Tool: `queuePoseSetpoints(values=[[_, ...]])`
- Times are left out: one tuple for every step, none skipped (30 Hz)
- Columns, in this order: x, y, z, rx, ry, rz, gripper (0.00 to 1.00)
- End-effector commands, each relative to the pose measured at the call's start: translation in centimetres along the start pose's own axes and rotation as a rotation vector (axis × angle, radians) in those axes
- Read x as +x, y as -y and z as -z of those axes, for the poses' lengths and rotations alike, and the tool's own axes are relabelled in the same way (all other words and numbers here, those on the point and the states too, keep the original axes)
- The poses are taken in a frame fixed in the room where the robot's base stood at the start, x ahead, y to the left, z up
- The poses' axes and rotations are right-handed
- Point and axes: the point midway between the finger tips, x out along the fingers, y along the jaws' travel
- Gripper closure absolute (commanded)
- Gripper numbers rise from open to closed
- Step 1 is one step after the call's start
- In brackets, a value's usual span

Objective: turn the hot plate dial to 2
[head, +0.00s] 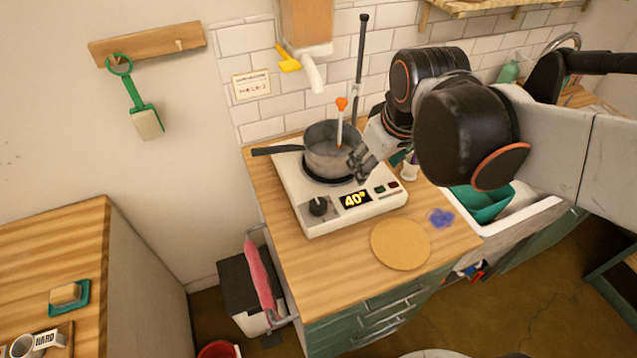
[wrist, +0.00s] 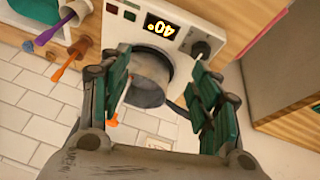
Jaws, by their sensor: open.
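The white hot plate (head: 335,222) stands on the wooden counter. Its black dial (head: 318,206) is at the front left of its panel, left of a lit display (head: 355,200) reading 40°. The dial also shows in the wrist view (wrist: 201,49), but its setting is too small to read. A grey saucepan (head: 325,148) sits on the plate with an orange-topped stick (head: 340,122) standing in it. My gripper (head: 358,165) is open beside the pan's right side, above the hot plate and behind the display. In the wrist view the pan (wrist: 150,76) appears between my open fingers (wrist: 158,95).
The pan's handle (head: 276,150) points left. A black rod (head: 361,65) rises behind the plate. A round board (head: 400,244) and a blue-violet stain (head: 440,217) lie front right. A sink (head: 520,214) is at right. The counter's front left is clear.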

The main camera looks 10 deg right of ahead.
Motion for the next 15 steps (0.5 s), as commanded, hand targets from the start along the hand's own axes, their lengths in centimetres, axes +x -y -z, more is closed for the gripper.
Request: queuePoseSetpoints(values=[[-0.2, 0.1, 1.5, -0.045, 0.022, 0.013, 0.43], [0.0, 0.2, 2.1, -0.072, 0.035, 0.02, 0.43], [0.3, 0.4, 2.8, -0.108, 0.053, 0.031, 0.43], [0.6, 0.5, 3.4, -0.137, 0.066, 0.039, 0.43], [0.8, 0.7, 3.9, -0.163, 0.079, 0.048, 0.43], [1.2, 0.9, 4.6, -0.199, 0.096, 0.059, 0.43], [1.5, 1.1, 5.1, -0.227, 0.109, 0.068, 0.43], [1.9, 1.3, 5.6, -0.255, 0.122, 0.077, 0.43], [2.3, 1.6, 6.2, -0.291, 0.138, 0.089, 0.43], [2.7, 1.8, 6.7, -0.317, 0.151, 0.098, 0.43], [3.1, 2.0, 7.1, -0.344, 0.162, 0.107, 0.43], [3.6, 2.3, 7.6, -0.377, 0.177, 0.119, 0.43], [4.0, 2.5, 7.9, -0.4, 0.187, 0.127, 0.43], [4.3, 2.7, 8.2, -0.423, 0.197, 0.136, 0.43], [4.8, 3.0, 8.5, -0.449, 0.208, 0.146, 0.43]])
